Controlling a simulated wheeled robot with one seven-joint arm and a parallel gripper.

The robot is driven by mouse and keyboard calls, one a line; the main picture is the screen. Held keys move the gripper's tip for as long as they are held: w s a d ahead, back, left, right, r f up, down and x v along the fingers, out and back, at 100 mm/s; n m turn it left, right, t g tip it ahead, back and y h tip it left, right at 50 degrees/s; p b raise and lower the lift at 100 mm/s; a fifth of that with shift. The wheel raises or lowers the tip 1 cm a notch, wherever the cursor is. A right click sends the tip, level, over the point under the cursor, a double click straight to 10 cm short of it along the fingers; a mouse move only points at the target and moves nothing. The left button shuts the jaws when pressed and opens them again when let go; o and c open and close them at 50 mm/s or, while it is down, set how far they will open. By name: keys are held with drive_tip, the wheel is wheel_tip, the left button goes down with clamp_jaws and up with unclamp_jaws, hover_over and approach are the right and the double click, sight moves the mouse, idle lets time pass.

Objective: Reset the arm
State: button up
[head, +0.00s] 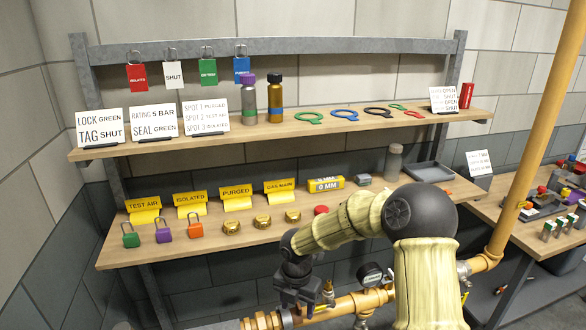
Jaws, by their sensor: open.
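My arm rises from the bottom right in the head view and bends left in front of the lower shelf. My gripper (296,299) hangs at its end, pointing down, close to the brass pipe (345,304) with its valve and gauge. The fingers are dark and small, and I see nothing held between them. In the picture the gripper overlaps the left part of the pipe; I cannot tell whether it touches. Part of the lower shelf and the pipe is hidden behind my arm.
The lower shelf (190,247) holds yellow signs, padlocks (163,230) and brass caps (262,222). The upper shelf (180,140) holds cards, two bottles (275,95) and coloured rings (345,114). A tall yellow pipe (530,140) stands at the right, before a side table (510,220) with small parts.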

drive_tip(key=s+d+r+m+t, duration=0.1)
drive_tip(key=s+d+r+m, duration=0.2)
drive_tip(key=m, duration=0.7)
drive_tip(key=s+d+r+m, duration=0.3)
drive_tip(key=s+d+m, duration=0.3)
drive_tip(key=s+m, duration=0.2)
drive_tip(key=s+d+r+m+t, duration=0.1)
drive_tip(key=s+d+r+m, duration=0.2)
drive_tip(key=m, duration=0.9)
drive_tip(key=shift+s+d+m+t, duration=0.35)
drive_tip(key=shift+s+d, duration=0.75)
drive_tip(key=shift+s, duration=0.65)
